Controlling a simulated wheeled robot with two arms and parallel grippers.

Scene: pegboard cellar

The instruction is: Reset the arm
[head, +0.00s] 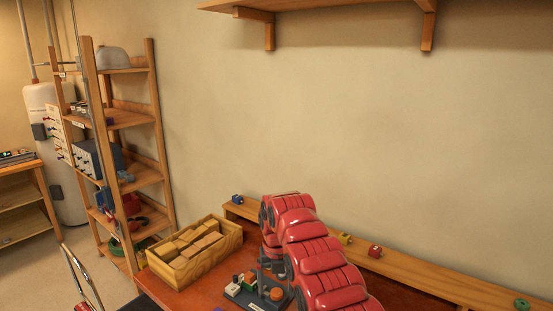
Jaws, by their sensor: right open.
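My right arm (315,255), with red shells, comes in from the bottom and bends over the red-brown bench. Its dark gripper (273,272) points down at the near side of the bend and is open. It is above or beside a dark board (243,297) that carries small white, green and orange parts. I cannot tell whether the gripper touches any of them. My left gripper is not in view.
A wooden box (193,252) of wooden blocks stands left of the arm on the bench. A low ledge (440,281) along the wall holds small blue, yellow, red and green pieces. A wooden shelf rack (125,120) stands at left. A wall shelf (330,6) hangs above.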

